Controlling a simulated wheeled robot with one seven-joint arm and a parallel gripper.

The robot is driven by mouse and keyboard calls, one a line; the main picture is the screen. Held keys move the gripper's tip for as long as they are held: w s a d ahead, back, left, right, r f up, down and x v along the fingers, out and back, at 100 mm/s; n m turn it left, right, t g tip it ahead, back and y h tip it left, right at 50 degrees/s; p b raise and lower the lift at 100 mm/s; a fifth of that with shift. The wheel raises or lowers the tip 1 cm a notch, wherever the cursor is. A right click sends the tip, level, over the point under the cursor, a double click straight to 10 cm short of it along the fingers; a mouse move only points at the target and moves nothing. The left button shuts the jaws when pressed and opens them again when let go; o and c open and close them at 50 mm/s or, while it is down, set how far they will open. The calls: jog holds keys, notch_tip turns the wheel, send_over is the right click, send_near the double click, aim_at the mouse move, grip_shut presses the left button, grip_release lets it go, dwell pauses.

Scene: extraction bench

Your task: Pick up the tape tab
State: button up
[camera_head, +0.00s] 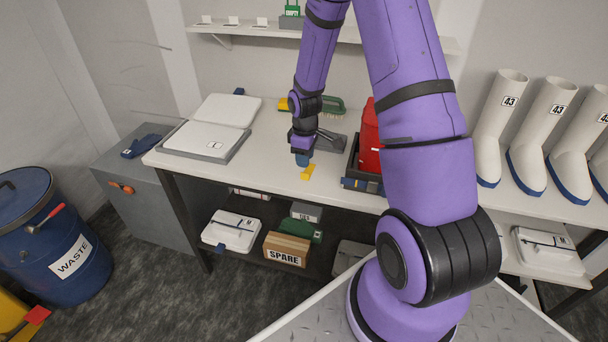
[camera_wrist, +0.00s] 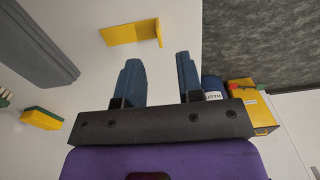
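The tape tab is a small yellow angled piece (camera_head: 307,173) on the white bench top near its front edge. In the wrist view the tape tab (camera_wrist: 130,33) lies ahead of the fingertips and a little left, with one flap standing up. My gripper (camera_head: 303,160) is just above and behind the tab in the head view. In the wrist view my gripper (camera_wrist: 157,62) has its two blue fingers apart with nothing between them. The fingers do not appear to touch the tab.
A black tray with a red container (camera_head: 370,138) stands right of the tab. A grey object (camera_head: 328,141) and a green brush (camera_head: 328,103) lie behind. A white-lidded case (camera_head: 205,138) is at left. Bare bench top lies left of the tab.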

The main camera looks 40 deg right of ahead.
aim_at(306, 174)
jog(key=shift+s+d+f, duration=0.1)
jog(key=shift+f, duration=1.65)
jog(key=shift+s+d+f, duration=0.1)
jog(key=shift+f, duration=1.65)
jog(key=shift+c, duration=0.2)
grip_shut()
